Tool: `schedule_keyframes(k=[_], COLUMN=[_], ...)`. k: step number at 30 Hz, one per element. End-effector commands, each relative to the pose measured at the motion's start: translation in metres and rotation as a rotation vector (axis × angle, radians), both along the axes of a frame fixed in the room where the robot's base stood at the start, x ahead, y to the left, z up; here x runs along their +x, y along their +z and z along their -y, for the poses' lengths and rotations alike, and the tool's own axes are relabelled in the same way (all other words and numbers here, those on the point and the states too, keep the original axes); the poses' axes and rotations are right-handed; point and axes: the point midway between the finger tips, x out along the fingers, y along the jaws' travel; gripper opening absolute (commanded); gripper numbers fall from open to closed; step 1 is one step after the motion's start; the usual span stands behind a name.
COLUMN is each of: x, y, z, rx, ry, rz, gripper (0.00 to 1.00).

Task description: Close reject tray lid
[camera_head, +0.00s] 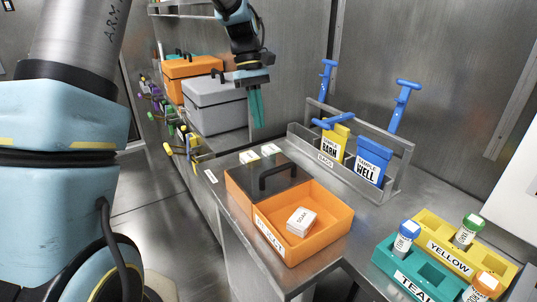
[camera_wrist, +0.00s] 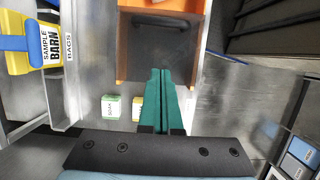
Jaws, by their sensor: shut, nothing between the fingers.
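The orange reject tray (camera_head: 310,245) stands on the metal counter, with a white label on its front. Its dark lid (camera_head: 243,172) covers the rear part, and the front part is open. A black bar handle (camera_head: 279,172) stands on the lid and also shows in the wrist view (camera_wrist: 160,22). A small white box (camera_head: 301,221) lies in the open part. My gripper (camera_head: 258,122) has teal fingers, shut and empty, in the air behind the tray.
Two small boxes (camera_head: 249,157) (camera_head: 270,149) lie behind the tray. A metal rack (camera_head: 299,140) with yellow and blue sample bags stands to the right. Teal (camera_head: 385,259) and yellow (camera_head: 431,222) vial holders are at front right. Grey (camera_head: 216,105) and orange (camera_head: 192,66) bins stand at the back.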

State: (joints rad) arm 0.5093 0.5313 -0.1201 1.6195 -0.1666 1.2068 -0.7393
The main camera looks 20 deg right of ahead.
Motion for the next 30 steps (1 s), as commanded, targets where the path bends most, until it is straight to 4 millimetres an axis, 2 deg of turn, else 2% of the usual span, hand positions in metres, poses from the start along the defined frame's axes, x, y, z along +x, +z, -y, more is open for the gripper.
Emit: schedule_keyframes(k=[12, 19, 30], x=[-0.026, -0.055, -0.062], y=[-0.077, -0.081, -0.084], z=[0.004, 0.010, 0.011], rx=[0.002, 0.001, 0.001], ry=[-0.002, -0.003, -0.001], rz=[-0.003, 0.001, 0.002], gripper=[0.00, 0.00, 0.00])
